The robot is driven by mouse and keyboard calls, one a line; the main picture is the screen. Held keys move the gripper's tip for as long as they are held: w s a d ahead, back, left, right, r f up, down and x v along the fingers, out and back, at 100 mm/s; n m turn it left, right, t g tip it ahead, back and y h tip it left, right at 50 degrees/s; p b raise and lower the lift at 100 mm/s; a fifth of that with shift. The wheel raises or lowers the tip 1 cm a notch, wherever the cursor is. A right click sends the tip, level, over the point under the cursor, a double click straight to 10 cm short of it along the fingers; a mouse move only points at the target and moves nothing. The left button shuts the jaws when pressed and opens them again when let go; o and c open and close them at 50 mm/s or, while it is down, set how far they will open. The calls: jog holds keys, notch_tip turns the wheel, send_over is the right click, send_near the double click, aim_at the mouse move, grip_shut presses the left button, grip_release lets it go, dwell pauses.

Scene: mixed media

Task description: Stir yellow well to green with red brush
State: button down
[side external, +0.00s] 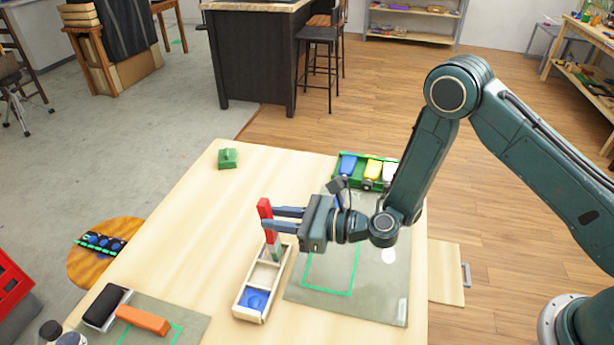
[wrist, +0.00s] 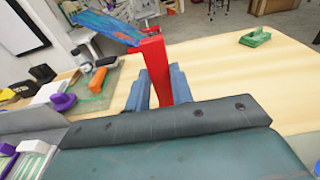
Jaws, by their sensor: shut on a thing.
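My gripper (side external: 270,217) is shut on the red brush (side external: 265,206), whose handle stands nearly upright between the fingers. The brush also shows in the wrist view (wrist: 154,68). Its grey-green lower part reaches down into the far well of the wooden palette (side external: 240,310). The near well holds blue paint (side external: 256,299). The middle well looks pale. The colour in the far well is hidden by the brush and the palette wall, and I cannot tell whether the tip touches its floor. No clearly yellow well shows.
A green tray (side external: 358,180) with blue, yellow and white items stands behind my gripper. A green block (side external: 228,159) sits at the far left table corner. An orange block (side external: 143,320) and black item (side external: 106,306) lie front left. A grey mat (side external: 370,300) lies right of the palette.

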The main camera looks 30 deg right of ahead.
jog(key=shift+x, duration=1.1)
jog(key=shift+r, duration=0.1)
jog(key=shift+r, duration=0.15)
dwell(0.3)
jog(key=shift+s+d+f, duration=0.2)
jog(key=shift+s+d, duration=0.75)
jog(key=shift+r, duration=0.1)
jog(key=shift+r, duration=0.1)
dwell(0.5)
